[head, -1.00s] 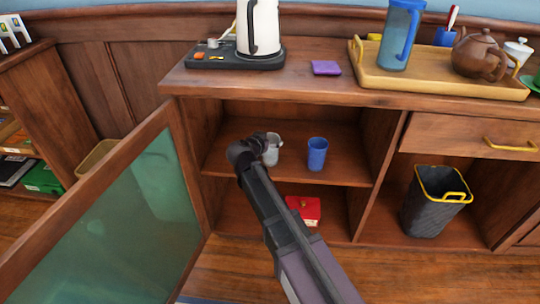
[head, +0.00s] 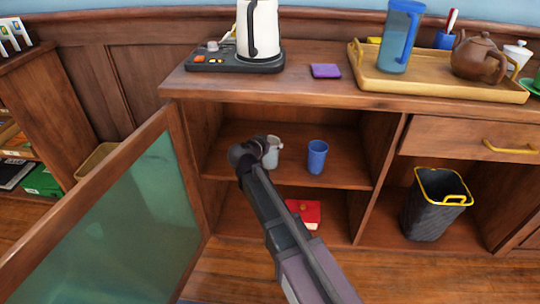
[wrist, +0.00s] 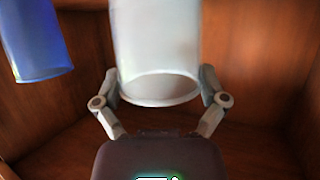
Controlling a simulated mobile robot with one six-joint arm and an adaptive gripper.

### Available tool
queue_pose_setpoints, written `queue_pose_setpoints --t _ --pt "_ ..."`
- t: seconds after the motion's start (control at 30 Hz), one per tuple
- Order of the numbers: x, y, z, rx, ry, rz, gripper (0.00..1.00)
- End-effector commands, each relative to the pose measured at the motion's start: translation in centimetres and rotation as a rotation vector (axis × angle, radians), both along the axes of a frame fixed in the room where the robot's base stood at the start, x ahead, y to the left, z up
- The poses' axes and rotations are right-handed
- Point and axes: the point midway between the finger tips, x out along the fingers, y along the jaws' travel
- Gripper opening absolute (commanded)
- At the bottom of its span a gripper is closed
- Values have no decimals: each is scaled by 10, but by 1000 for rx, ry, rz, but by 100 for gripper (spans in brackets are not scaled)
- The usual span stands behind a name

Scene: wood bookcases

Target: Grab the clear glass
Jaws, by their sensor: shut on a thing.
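The clear glass (head: 273,152) is in the open cupboard, at the middle shelf, partly hidden by my gripper in the head view. In the wrist view the clear glass (wrist: 155,45) is large and whitish, with its round rim facing the camera. My gripper (wrist: 160,82) has one finger on each side of it and is shut on it. In the head view my gripper (head: 266,152) reaches in from the front. I cannot tell whether the glass is clear of the shelf.
A blue cup (head: 317,157) stands just right of the glass; it also shows in the wrist view (wrist: 35,40). The cupboard's glass door (head: 110,230) stands open at left. A red box (head: 304,213) lies on the lower shelf. The countertop (head: 300,85) overhangs the shelf.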

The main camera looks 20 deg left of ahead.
Motion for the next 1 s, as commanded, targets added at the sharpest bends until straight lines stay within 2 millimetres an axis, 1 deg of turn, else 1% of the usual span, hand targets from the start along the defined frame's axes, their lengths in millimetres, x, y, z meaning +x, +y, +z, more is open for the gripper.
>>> queue_pose_setpoints --t 0.37,0.57,0.87,1.0 --pt "0 0 5 0 0 0 30" --pt "0 0 15 0 0 0 30" --pt "0 0 39 0 0 0 30" --pt "-28 5 39 -1 0 4 30"
